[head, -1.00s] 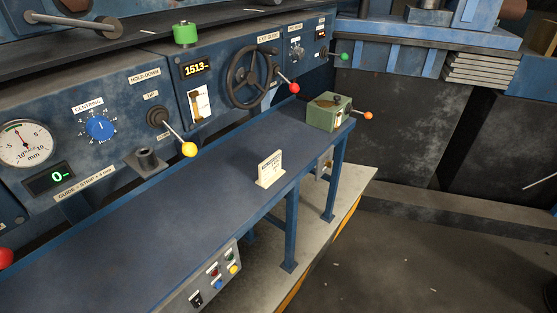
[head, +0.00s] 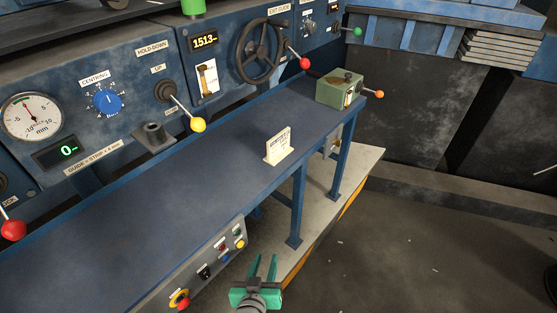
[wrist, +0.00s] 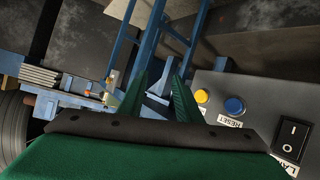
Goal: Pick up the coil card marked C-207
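A small cream card (head: 278,147) stands upright in a base near the front edge of the blue bench top (head: 200,190). Its printing is too small to read, so I cannot tell whether it is marked C-207. My green gripper (head: 262,266) is at the bottom of the head view, in front of the bench and well apart from the card. Its two fingers are apart with nothing between them; they also show in the wrist view (wrist: 158,98). I cannot make out the card in the wrist view.
A green box (head: 340,90) with an orange-knobbed lever sits at the bench's far end. A button panel (head: 215,262) hangs on the front, left of my gripper. The bench top around the card is clear.

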